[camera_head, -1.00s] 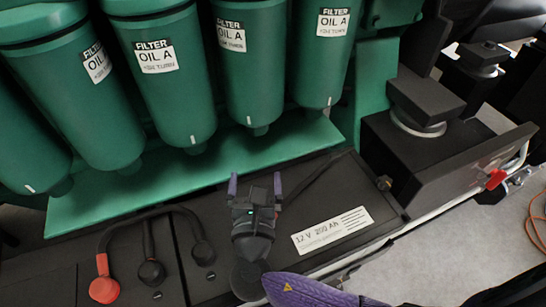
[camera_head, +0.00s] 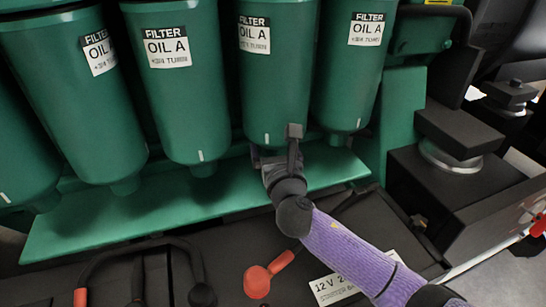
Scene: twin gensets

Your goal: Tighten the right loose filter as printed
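Several green filters hang in a row, each with a white label reading FILTER OIL A and a small turn line, which looks like +3/4 TURN, and most with a white mark near the bottom. The third visible filter from the right is here (camera_head: 172,90), the second is here (camera_head: 275,85) and the rightmost is here (camera_head: 350,65). My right gripper (camera_head: 276,148) is up at the bottom end of the second filter from the right, one finger on each side. The neck between the fingers is mostly hidden, so contact and grip cannot be told. My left gripper is out of view.
A green ledge (camera_head: 90,225) runs under the filters. Below it are black batteries, with cables and a red terminal cap (camera_head: 257,281) near my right arm. A battery label (camera_head: 335,287) is partly covered by my arm. A black mount block (camera_head: 460,130) stands at the right.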

